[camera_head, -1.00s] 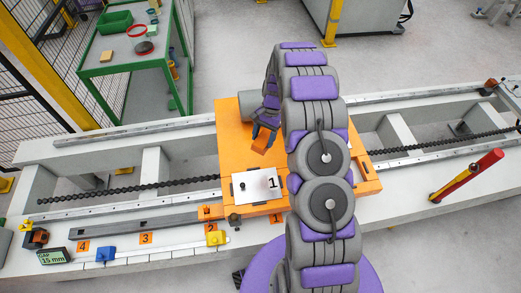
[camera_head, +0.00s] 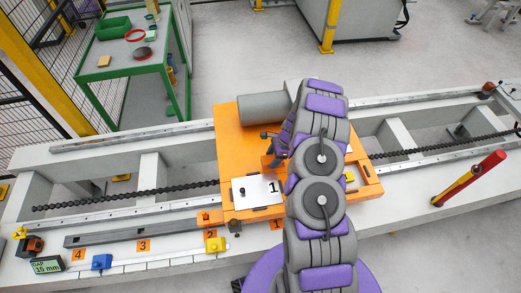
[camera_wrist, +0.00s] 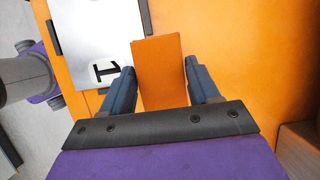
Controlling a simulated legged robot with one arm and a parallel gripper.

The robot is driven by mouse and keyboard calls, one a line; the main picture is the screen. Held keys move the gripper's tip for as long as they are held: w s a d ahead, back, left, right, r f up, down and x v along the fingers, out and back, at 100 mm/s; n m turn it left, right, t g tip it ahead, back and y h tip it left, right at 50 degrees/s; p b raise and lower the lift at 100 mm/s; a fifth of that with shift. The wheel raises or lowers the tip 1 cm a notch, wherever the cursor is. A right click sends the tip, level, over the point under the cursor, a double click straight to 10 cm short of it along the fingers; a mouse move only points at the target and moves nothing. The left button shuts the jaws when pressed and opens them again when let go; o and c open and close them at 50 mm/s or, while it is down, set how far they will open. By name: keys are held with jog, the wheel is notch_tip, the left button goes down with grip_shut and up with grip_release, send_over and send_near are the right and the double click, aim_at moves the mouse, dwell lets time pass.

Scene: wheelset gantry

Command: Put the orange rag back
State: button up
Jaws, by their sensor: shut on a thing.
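The orange rag (camera_wrist: 158,62) shows in the wrist view as a flat, block-like orange piece between the two dark blue fingers of my gripper (camera_wrist: 161,88). My gripper is shut on it. In the head view my gripper (camera_head: 275,150) is over the orange carriage (camera_head: 236,150), just behind the white plate marked 1 (camera_head: 250,190). There the rag (camera_head: 269,161) blends with the orange carriage and my arm partly covers that area. I cannot tell whether the rag touches the carriage top.
A grey cylinder (camera_head: 263,108) lies at the carriage's back.

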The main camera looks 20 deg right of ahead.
jog(key=w, duration=0.1)
jog(key=w+a, duration=0.1)
jog(key=w, duration=0.3)
jog(key=shift+a+f+b, duration=0.3)
jog(key=shift+b, duration=0.1)
jog(key=w, duration=0.4)
jog(key=shift+d+f+b, duration=0.2)
jog(key=shift+d+b, duration=0.05)
jog(key=shift+b, duration=0.05)
jog(key=shift+w+a, duration=0.2)
jog(key=shift+a, duration=0.15)
jog(key=shift+a+f, duration=0.15)
jog(key=shift+f, duration=0.1)
notch_tip(320, 180, down, 3)
jog(key=shift+w+b, duration=0.1)
jog(key=shift+b, duration=0.6)
jog(key=shift+d, duration=0.25)
jog(key=o, duration=1.2)
jog(key=shift+a, duration=0.25)
jog(key=shift+r, duration=0.15)
